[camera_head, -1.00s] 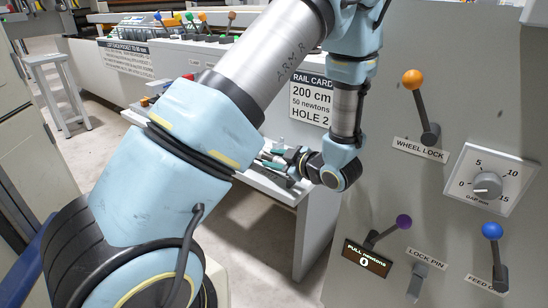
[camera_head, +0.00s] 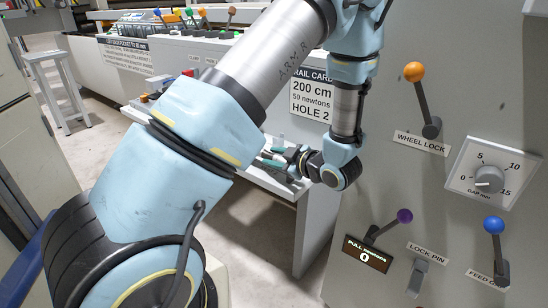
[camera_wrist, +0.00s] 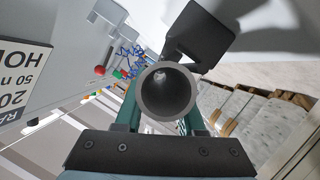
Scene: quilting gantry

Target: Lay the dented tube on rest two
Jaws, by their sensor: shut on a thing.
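In the wrist view a grey hollow tube (camera_wrist: 168,100) is seen end-on between the green fingers of my gripper (camera_wrist: 165,112), which is shut on it. I cannot see a dent from this end. In the head view my gripper (camera_head: 281,158) is low over a white bench (camera_head: 262,180), in front of the grey panel; the tube is hardly discernible there. A dark flat plate on an arm (camera_wrist: 200,38) shows just beyond the tube's upper right; I cannot tell what it is. No rest is marked clearly as rest two.
A grey control panel (camera_head: 450,110) with an orange-knobbed wheel lock lever (camera_head: 423,100), a purple-knobbed lever (camera_head: 388,226) and a blue-knobbed lever (camera_head: 496,245) stands at the right. A rail card (camera_head: 311,100) reads hole 2.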

